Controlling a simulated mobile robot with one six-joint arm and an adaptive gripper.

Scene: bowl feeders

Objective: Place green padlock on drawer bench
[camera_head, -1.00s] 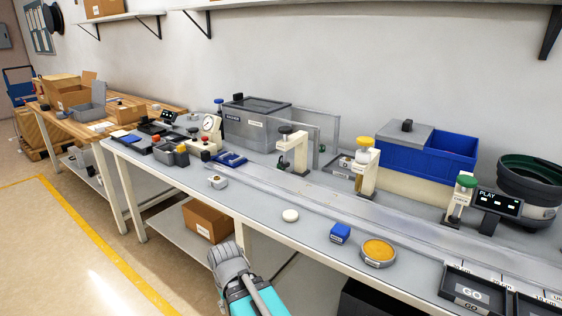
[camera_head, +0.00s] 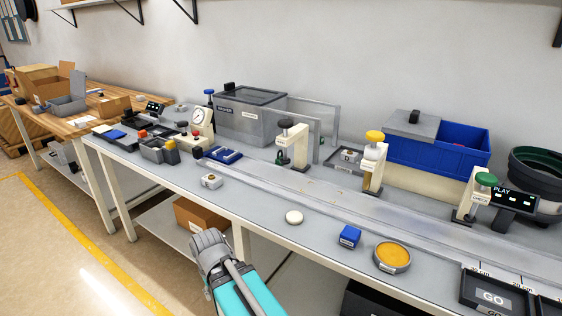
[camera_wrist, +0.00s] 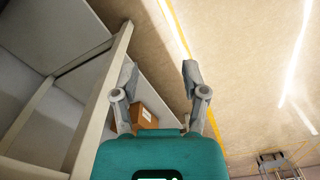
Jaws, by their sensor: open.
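My gripper (camera_wrist: 157,85) is open and empty in the wrist view, its two grey fingers spread above a teal body. It points down past the bench side, with the floor and a lower shelf below. I cannot pick out a green padlock in any view. No drawers can be made out, so I cannot tell which surface is the drawer bench; a wooden-topped bench (camera_head: 82,124) stands at the far left.
The long grey workbench (camera_head: 262,215) carries a blue bin (camera_head: 440,150), a lidded grey bin (camera_head: 245,117), a white disc (camera_head: 294,217), a blue block (camera_head: 349,236) and an orange-topped round dish (camera_head: 392,256). A cardboard box (camera_wrist: 146,117) is on the lower shelf. Floor is open at left.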

